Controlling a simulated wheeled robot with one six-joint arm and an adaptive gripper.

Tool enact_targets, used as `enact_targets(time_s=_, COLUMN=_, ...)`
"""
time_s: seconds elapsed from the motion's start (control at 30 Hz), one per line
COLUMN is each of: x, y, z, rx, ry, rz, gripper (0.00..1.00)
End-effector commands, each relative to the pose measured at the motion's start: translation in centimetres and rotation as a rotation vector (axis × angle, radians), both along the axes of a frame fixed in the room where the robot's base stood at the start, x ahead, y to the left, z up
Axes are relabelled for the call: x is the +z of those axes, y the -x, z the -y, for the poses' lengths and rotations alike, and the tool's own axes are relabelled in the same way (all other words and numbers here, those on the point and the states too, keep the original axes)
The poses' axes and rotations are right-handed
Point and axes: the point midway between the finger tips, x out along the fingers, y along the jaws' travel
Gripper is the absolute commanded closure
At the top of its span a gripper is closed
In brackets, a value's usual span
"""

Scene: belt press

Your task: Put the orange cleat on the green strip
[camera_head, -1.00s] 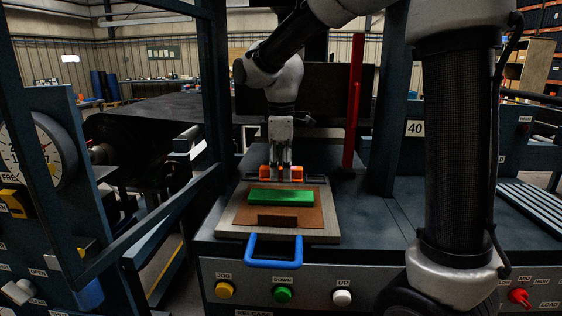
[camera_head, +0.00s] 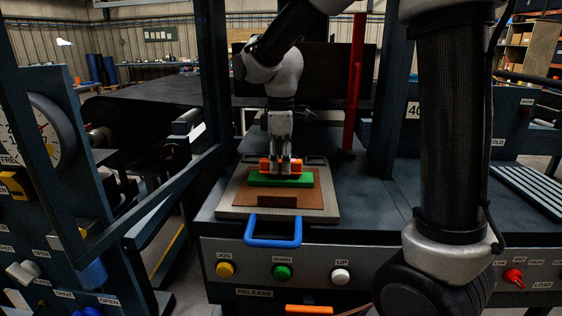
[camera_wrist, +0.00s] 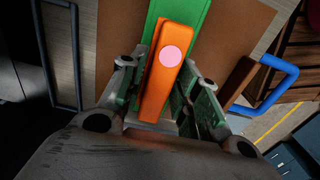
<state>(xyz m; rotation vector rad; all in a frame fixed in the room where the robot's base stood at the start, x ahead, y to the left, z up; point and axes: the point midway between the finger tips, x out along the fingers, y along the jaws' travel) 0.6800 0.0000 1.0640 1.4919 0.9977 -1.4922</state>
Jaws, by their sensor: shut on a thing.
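My gripper (camera_head: 282,170) is shut on the orange cleat (camera_head: 265,165), with one finger on each long side. The cleat also shows between the fingers in the wrist view (camera_wrist: 166,78), with a pink round spot on its top. The green strip (camera_head: 293,182) lies on a brown sheet (camera_head: 238,197). In the wrist view the cleat covers part of the green strip (camera_wrist: 179,14). In the head view the cleat is at the strip's far edge, just above it. I cannot tell whether they touch.
The brown sheet lies on a pale plate (camera_head: 226,212) with a blue handle (camera_head: 273,242) in front. A darker brown block (camera_head: 277,202) stands on the sheet's near side. A red upright bar (camera_head: 355,85) stands behind right. Push buttons (camera_head: 282,271) line the front panel.

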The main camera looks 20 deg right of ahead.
Motion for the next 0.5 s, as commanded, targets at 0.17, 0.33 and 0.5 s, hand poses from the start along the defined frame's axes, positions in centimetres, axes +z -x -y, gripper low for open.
enact_targets(time_s=0.17, x=-0.11, y=-0.01, z=-0.01, rx=0.000, ry=0.000, rz=0.000, gripper=0.95)
enact_targets(time_s=0.33, x=-0.41, y=-0.02, z=0.00, rx=0.000, ry=0.000, rz=0.000, gripper=0.95)
enact_targets(time_s=0.5, x=-0.75, y=-0.01, z=-0.01, rx=0.000, ry=0.000, rz=0.000, gripper=0.95)
